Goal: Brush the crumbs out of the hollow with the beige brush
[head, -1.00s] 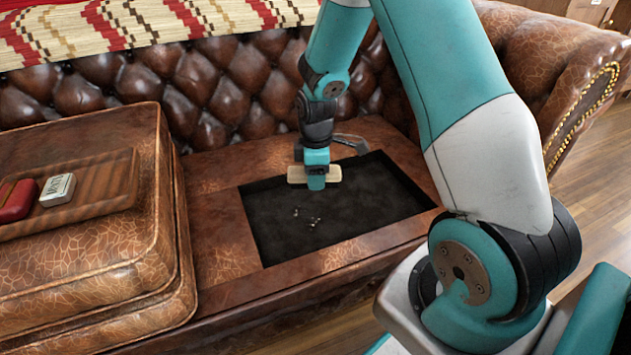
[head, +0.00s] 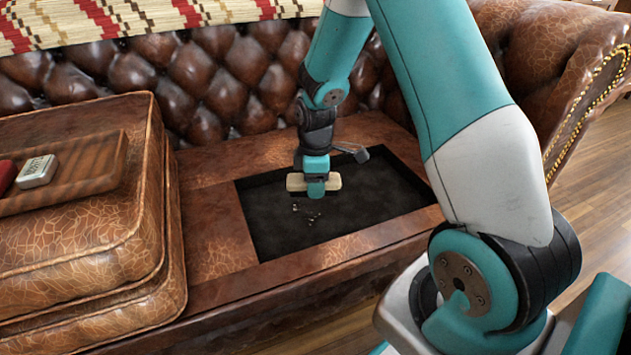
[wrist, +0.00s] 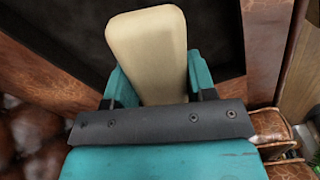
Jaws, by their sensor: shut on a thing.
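The hollow (head: 366,205) is a dark rectangular recess in the brown leather sofa seat. A few small pale crumbs (head: 309,215) lie on its floor, left of the middle. My gripper (head: 316,190) is shut on the beige brush (head: 296,183), a pale block held crosswise over the back left part of the hollow, behind the crumbs. In the wrist view the brush (wrist: 147,50) stands between my two teal fingers and covers much of the hollow's dark floor. The crumbs do not show there. I cannot tell whether the brush touches the floor.
Stacked leather cushions (head: 80,240) stand left of the hollow, bearing a wooden tray (head: 95,165) with a small white box (head: 37,171) and a red item. The tufted backrest (head: 160,85) rises behind.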

